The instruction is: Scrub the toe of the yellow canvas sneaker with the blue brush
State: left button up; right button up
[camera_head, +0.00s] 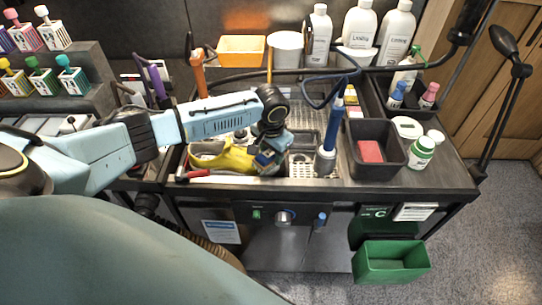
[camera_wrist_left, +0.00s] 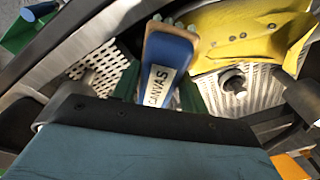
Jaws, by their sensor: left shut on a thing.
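The yellow canvas sneaker (camera_head: 229,160) lies in the sink basin at the left of the counter in the head view. Part of it, with eyelets in the yellow canvas, fills the top right of the left wrist view (camera_wrist_left: 250,30). The blue brush (camera_wrist_left: 166,66), with a white label reading CANVAS, is held in my left gripper (camera_head: 268,160). Its bristle end is close beside the sneaker; I cannot tell if they touch. The gripper is shut on the brush and partly hides it in the head view. My right gripper is not in view.
A blue upright handle (camera_head: 330,125) stands right of the basin. A black bin (camera_head: 365,165) with a red block stands right of that, near white bottles (camera_head: 420,152). A perforated metal drain plate (camera_wrist_left: 100,68) lies under the brush.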

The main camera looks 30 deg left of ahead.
pick_arm(q)
jog(key=shift+w+a, duration=0.5)
jog(key=shift+w, duration=0.4)
jog(key=shift+w+a+b, duration=0.5)
jog(key=shift+w+b, duration=0.1)
jog(key=shift+w, duration=0.25)
jog(key=shift+w+a+b, duration=0.45)
jog(key=shift+w+b, duration=0.15)
jog(key=shift+w, duration=0.25)
jog(key=shift+f+p, duration=0.1)
jog(key=shift+p, duration=0.45)
jog(key=shift+s+d+p, duration=0.25)
jog(key=shift+s+p, duration=0.35)
jog(key=shift+p, duration=0.45)
jog(key=s+p, duration=0.1)
jog(key=s+d+p, duration=0.1)
jog(key=p, duration=0.1)
jog(key=shift+s+d+f, duration=0.2)
jog(key=shift+s, duration=0.15)
jog(key=shift+c, duration=0.4)
